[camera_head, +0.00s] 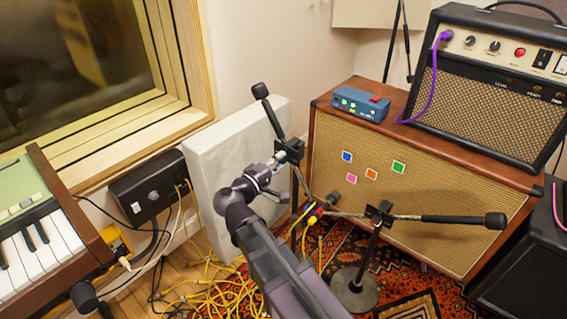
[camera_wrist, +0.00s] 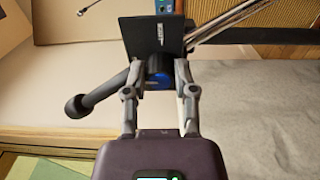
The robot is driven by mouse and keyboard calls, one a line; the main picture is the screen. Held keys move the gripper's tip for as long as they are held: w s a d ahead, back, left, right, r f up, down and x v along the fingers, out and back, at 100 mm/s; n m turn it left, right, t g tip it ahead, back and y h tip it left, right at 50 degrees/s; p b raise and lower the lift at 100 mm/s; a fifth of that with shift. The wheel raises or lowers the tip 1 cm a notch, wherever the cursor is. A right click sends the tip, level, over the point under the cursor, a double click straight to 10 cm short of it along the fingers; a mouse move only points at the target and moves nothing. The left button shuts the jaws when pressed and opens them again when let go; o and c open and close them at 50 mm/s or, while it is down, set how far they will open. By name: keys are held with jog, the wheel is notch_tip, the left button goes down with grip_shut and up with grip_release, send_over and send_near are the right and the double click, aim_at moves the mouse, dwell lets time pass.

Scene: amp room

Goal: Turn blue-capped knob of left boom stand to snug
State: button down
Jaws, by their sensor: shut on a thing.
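The left boom stand's black clamp (camera_head: 290,150) stands in front of the pale panel, its boom tilted up to a thick black end (camera_head: 260,90). My gripper (camera_head: 274,163) reaches the clamp from the left. In the wrist view, my gripper (camera_wrist: 157,76) is shut on the blue-capped knob (camera_wrist: 158,78), with one finger on each side. Part of the knob is dark, and the blue shows low between the fingers. The square black clamp plate (camera_wrist: 158,34) is just beyond it. In the head view the knob is hidden by my gripper.
A second boom stand (camera_head: 380,212) with a round base is close on the right, its boom nearly level. The pale panel (camera_head: 235,150) stands behind my wrist. Yellow cables (camera_head: 215,285) lie tangled on the floor. A large speaker cabinet (camera_head: 440,190) fills the back.

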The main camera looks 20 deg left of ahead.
jog(key=shift+c, duration=2)
grip_release()
jog(key=shift+s+d, duration=0.1)
jog(key=shift+d, duration=0.05)
jog(key=shift+a, duration=0.2)
jog(key=v, duration=0.7)
jog(key=shift+s, duration=0.15)
